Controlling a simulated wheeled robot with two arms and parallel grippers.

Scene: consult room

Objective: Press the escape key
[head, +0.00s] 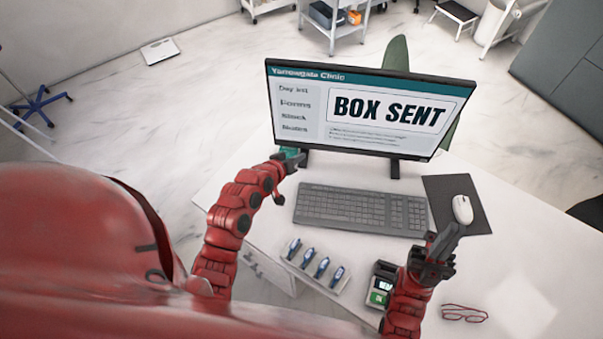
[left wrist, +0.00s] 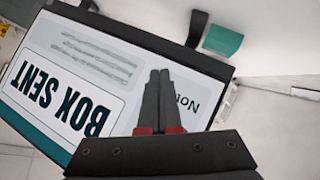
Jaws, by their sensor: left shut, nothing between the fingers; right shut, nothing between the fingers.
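A dark grey keyboard (head: 360,210) lies on the white desk below the monitor. The escape key would be in its far left corner, but single keys are too small to tell apart. My left gripper (head: 297,164) is shut and empty, just beyond and left of that corner, beside a small teal object (head: 288,153). In the left wrist view the shut fingers (left wrist: 159,82) show against the screen; I cannot make out the keyboard there. My right gripper (head: 457,230) is shut and empty, over the near part of the mouse pad, right of the keyboard.
The monitor (head: 300,97) reads "BOX SENT" and stands close behind my left gripper. A white mouse (head: 463,209) lies on a dark pad (head: 440,190). Several blue devices (head: 308,259), a small terminal (head: 380,296) and red glasses (head: 464,313) lie nearer.

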